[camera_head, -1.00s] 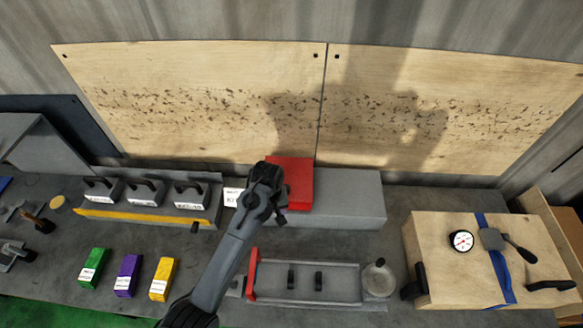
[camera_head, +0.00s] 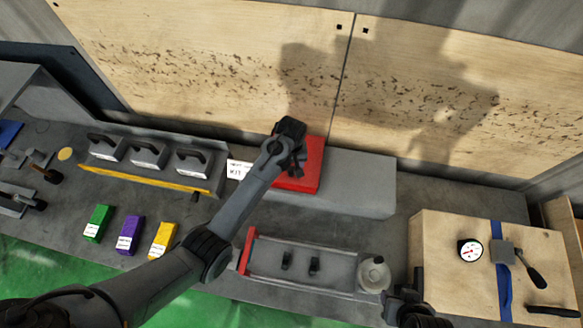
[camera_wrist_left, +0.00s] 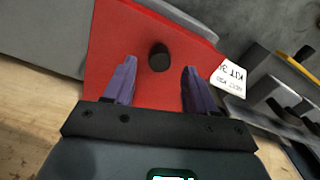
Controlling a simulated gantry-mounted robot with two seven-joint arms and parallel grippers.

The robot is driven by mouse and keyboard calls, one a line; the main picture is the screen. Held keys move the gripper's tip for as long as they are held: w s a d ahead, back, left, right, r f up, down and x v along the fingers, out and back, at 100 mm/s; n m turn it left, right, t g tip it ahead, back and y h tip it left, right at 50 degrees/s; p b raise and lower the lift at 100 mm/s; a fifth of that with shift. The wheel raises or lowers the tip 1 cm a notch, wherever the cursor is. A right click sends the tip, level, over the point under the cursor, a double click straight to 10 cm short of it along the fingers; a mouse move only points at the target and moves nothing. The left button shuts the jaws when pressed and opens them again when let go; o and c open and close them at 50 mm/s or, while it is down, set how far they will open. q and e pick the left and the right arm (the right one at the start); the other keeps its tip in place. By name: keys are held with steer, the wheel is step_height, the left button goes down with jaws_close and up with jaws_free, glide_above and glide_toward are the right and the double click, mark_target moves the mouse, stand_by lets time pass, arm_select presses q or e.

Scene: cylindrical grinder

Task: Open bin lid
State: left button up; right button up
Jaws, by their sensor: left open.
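The bin lid (camera_head: 311,172) is a red panel on the left end of a long grey bin (camera_head: 358,182) against the back wall. My left gripper (camera_head: 297,168) is over the lid and hides part of it. In the left wrist view the red lid (camera_wrist_left: 105,50) fills the middle, and a round black knob (camera_wrist_left: 158,57) stands on it. The two purple fingers of my left gripper (camera_wrist_left: 159,68) are apart, one on either side of the knob, with visible gaps. A dark part of my right arm's end (camera_head: 415,308) shows at the bottom edge; its fingers are unclear.
A white label card (camera_head: 238,170) stands left of the lid. Grey handled blocks (camera_head: 147,153) sit in a rack further left. Green, purple and yellow boxes (camera_head: 130,236) lie in front. A red-ended fixture (camera_head: 310,258) and a wooden gauge box (camera_head: 450,245) occupy the front right.

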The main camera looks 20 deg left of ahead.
mark_target(291, 169)
arm_select(q)
steer(key=shift+f, duration=2.55)
jaws_close()
